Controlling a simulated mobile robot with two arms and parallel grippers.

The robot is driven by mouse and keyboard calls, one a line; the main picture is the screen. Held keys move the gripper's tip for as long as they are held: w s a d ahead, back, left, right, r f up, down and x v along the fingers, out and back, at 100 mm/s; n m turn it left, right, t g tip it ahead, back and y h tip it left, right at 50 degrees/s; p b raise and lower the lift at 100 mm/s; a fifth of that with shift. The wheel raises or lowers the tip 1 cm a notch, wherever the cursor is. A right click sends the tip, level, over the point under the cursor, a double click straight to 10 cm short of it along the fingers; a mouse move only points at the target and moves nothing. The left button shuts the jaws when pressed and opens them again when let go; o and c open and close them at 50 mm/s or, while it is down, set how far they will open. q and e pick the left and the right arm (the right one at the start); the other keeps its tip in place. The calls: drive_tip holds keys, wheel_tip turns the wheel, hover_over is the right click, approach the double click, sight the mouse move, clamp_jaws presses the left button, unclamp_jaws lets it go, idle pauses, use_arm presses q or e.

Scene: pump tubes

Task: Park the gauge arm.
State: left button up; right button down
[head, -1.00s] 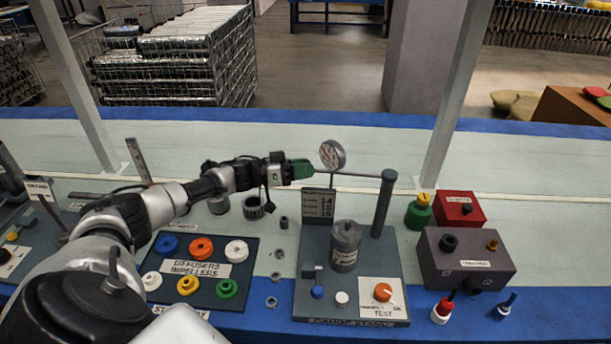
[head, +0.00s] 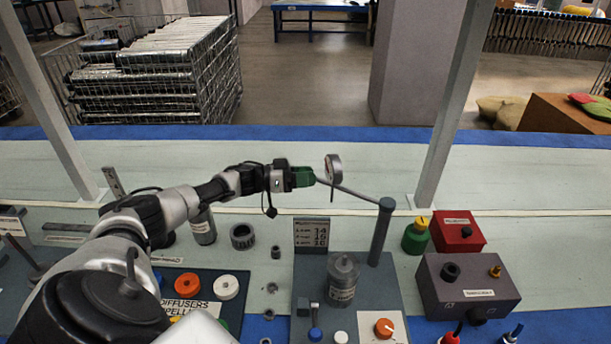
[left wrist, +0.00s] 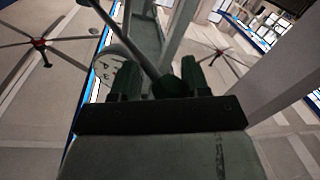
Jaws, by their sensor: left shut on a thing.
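The gauge arm (head: 358,194) is a thin grey rod reaching left and back from the top of a dark post (head: 381,232) on the gauge stand (head: 384,290). A round dial gauge (head: 334,169) hangs on the rod near its free end. My left gripper (head: 309,177), with green fingers, is shut on that end, left of the dial. In the left wrist view the rod (left wrist: 128,38) runs to between the fingers (left wrist: 160,80), with the dial (left wrist: 108,66) beside them. A grey cylindrical pump part (head: 343,278) stands upright on the stand, below the arm. My right gripper is not seen.
A sign with numbers (head: 311,234) stands behind the stand. A red box (head: 458,231), a green container with a yellow top (head: 416,236) and a dark box (head: 470,287) are at right. The diffuser tray (head: 170,281) is at left. The bench behind is clear.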

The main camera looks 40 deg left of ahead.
use_arm(q)
drive_tip(key=shift+w+d+r, duration=0.15)
drive_tip(key=shift+w+r, duration=0.05)
drive_tip(key=shift+r, duration=0.1)
drive_tip(key=o, duration=0.9)
drive_tip(key=shift+o, duration=0.6)
drive_tip(key=shift+w+d+f, duration=0.1)
drive_tip(key=shift+w+d, duration=0.05)
drive_tip(key=shift+d, duration=0.2)
drive_tip(key=shift+a+f, duration=0.1)
drive_tip(key=shift+a, duration=0.15)
drive_tip(key=b+v, duration=0.1)
drive_tip(key=v, duration=0.9)
drive_tip(key=shift+s, duration=0.3)
drive_tip(key=shift+a, duration=0.1)
